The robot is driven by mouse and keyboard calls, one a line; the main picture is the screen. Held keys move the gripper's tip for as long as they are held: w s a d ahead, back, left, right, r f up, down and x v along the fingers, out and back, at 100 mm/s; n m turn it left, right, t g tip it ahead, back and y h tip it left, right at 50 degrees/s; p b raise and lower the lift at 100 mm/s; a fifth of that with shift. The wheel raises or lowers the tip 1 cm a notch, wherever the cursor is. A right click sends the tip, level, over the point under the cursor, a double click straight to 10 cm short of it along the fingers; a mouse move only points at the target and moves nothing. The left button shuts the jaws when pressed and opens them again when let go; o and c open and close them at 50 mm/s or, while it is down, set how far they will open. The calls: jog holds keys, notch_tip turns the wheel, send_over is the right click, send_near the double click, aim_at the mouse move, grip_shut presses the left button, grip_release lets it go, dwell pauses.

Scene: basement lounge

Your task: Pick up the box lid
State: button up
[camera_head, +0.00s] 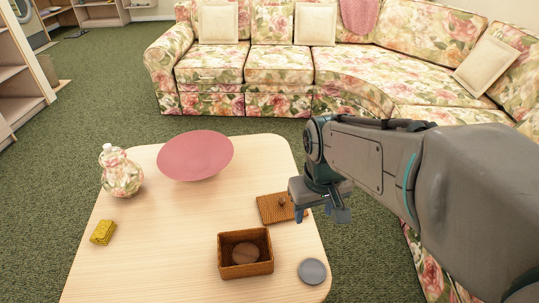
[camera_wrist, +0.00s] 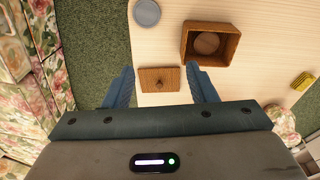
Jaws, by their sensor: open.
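In the wrist view the lid (camera_wrist: 153,80) lies between and beyond the two blue fingers. My gripper (camera_head: 322,214) is open and empty, above the right end of the lid in the head view; it also shows in the wrist view (camera_wrist: 163,88). My arm and gripper hide part of the lid's right end in the head view. The open brown box (camera_head: 226,262) stands just in front of the lid with a round brown thing (camera_head: 246,254) inside.
The light wooden table (camera_head: 160,255) also holds a pink bowl (camera_head: 195,154), a floral jar (camera_head: 121,172), a yellow packet (camera_head: 103,232) and a grey disc (camera_head: 312,271). A floral sofa (camera_head: 280,64) stands behind. The table's middle is clear.

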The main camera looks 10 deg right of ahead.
jog(key=w+f+n+h+b, duration=0.1)
jog(key=w+f+n+b, duration=0.15)
jog(key=w, duration=0.55)
jog(key=w+f+n+b, duration=0.2)
jog(key=w+f+n, duration=0.2)
jog(key=w, duration=0.4)
jog(key=n+g+b, duration=0.2)
jog(key=n+b, duration=0.4)
jog(key=n, duration=0.1)
send_near(282, 200)
jog(key=f+b, duration=0.1)
jog(key=f, duration=0.1)
jog(key=f+b, duration=0.1)
jog(key=shift+s+a+f+h+b, duration=0.1)
jog(key=shift+s+f+h+b, duration=0.2)
jog(key=shift+s+f+b, duration=0.1)
jog(key=f+b, duration=0.1)
jog(key=f, duration=0.1)
jog(key=d+f+b, duration=0.1)
jog(key=f+b, duration=0.1)
jog(key=f, duration=0.1)
jog(key=shift+f, duration=0.15)
grip_shut()
